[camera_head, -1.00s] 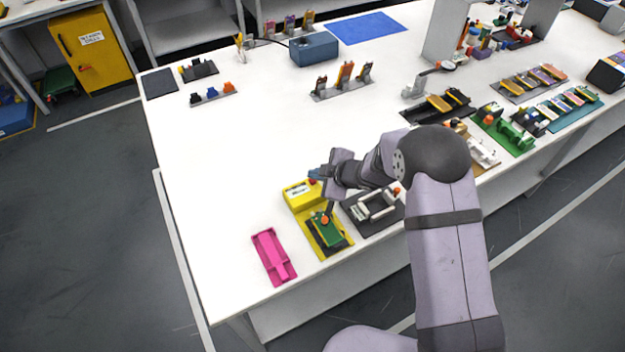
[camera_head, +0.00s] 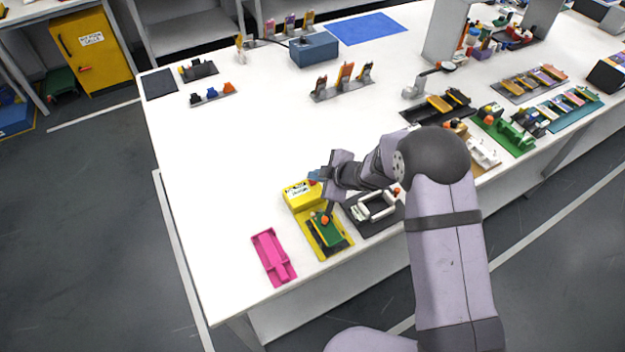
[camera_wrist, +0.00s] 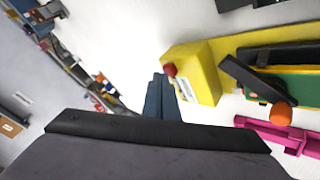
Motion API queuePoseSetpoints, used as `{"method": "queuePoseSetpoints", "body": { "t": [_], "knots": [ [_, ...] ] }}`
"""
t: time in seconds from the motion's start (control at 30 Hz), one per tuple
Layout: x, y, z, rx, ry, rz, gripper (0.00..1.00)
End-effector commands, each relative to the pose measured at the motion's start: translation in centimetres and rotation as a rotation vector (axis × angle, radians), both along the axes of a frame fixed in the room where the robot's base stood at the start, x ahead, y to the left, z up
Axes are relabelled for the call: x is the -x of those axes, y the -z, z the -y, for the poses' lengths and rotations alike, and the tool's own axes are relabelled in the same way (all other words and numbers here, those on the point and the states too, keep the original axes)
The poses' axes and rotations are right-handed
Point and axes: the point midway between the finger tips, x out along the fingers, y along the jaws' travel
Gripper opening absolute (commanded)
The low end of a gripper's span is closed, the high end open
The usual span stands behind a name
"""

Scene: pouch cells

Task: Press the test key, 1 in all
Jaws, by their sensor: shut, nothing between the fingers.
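The yellow tester box (camera_head: 300,194) stands at the back end of a yellow base plate, with a label on its face. A red key (camera_wrist: 170,69) sits on the box. In the head view, a bit of the red key (camera_head: 313,182) shows just below the fingertips. My gripper (camera_head: 315,174) is shut and empty, with its blue fingers close to the red key. In the wrist view, the shut fingers (camera_wrist: 159,88) lie just beside the key; I cannot tell whether they touch it. A green board (camera_head: 326,232) lies in the base plate below a dark lever with an orange knob (camera_head: 325,219).
A pink tray (camera_head: 273,256) lies left of the tester. A dark fixture with a pale frame (camera_head: 375,207) stands to its right, under my arm.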

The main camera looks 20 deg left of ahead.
Motion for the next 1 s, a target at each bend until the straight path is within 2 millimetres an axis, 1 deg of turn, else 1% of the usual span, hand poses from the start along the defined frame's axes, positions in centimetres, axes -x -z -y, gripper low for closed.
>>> {"method": "queuePoseSetpoints", "body": {
  "t": [0.37,0.67,0.83,1.0],
  "knots": [
    [0.0,0.5,0.0,0.001,0.0,-0.001,0.0],
    [0.0,0.5,0.0,0.001,-0.001,-0.002,0.0],
    [0.1,0.0,0.1,0.002,0.001,-0.002,0.0],
    [0.0,-0.8,0.0,0.001,-0.001,-0.002,0.0]
  ]
}}
